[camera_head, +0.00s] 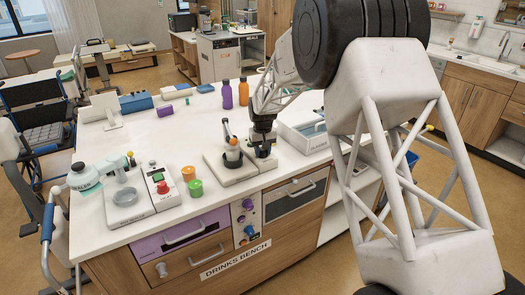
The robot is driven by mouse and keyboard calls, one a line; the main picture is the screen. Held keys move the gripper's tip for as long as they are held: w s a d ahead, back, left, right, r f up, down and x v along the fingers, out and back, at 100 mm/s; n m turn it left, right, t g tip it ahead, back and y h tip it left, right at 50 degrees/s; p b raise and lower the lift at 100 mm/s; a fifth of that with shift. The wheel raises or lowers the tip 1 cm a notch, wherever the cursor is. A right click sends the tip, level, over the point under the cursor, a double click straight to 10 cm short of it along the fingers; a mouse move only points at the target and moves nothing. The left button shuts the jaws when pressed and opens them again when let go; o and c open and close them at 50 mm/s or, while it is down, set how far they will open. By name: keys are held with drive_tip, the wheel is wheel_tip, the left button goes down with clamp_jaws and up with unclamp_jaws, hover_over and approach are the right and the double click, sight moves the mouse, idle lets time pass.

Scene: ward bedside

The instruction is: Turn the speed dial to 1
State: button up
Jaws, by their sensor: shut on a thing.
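My gripper (263,150) points down at the right part of a low, pale device (232,176) on the white bench top. Its fingers are shut on a small part on top of that device, which I take to be the speed dial. The fingers hide the dial, so its mark and setting cannot be read.
A pale tray (305,138) is right of my gripper. Orange (188,173) and green (195,188) cups, a box with a red button (162,188) and a scale-like device (125,197) stand left. Purple (227,95) and orange (243,92) bottles stand behind. Knobs (247,204) are on the bench front.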

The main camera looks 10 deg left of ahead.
drive_tip(key=o, duration=0.9)
drive_tip(key=shift+r, duration=0.15)
drive_tip(key=shift+r, duration=3.75)
